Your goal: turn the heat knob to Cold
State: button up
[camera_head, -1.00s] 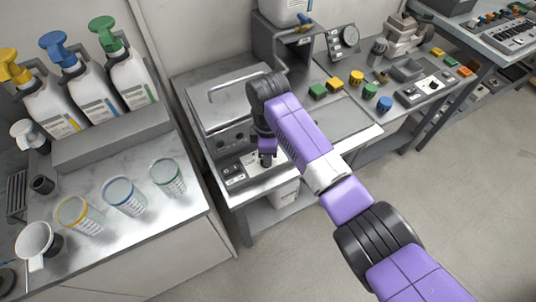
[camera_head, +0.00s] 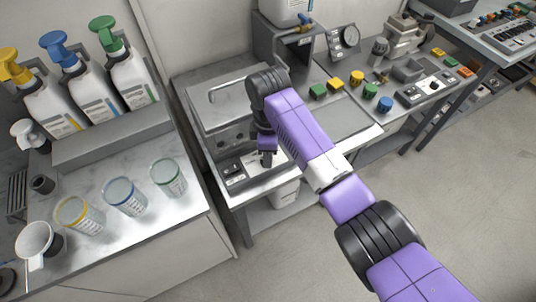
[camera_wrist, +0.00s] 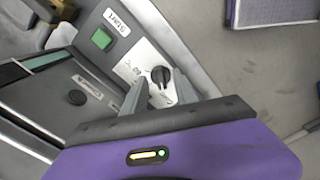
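The heat knob looks to be the black knob (camera_wrist: 161,75) on a white label plate (camera_wrist: 130,68) in the wrist view. The plate's handwriting-like marks are too small and tilted to read surely. My gripper (camera_wrist: 170,86) is open, with one grey finger left of the knob and the other to its right. The knob shows between and just beyond the fingertips; I cannot tell whether they touch it. In the head view my gripper (camera_head: 267,160) points down at the front panel of the grey machine (camera_head: 225,125), and hides the knob there.
A green START button (camera_wrist: 102,39) and a black button (camera_wrist: 77,97) are near the knob. In the head view, dispenser bottles (camera_head: 75,85) and cups (camera_head: 125,195) stand on the left counter. Coloured knobs (camera_head: 370,90) sit to the right. Floor is free at lower right.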

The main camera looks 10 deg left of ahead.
notch_tip(320, 180, up, 7)
jog(key=shift+f+b, duration=0.2)
jog(key=shift+b, duration=0.1)
dwell(0.5)
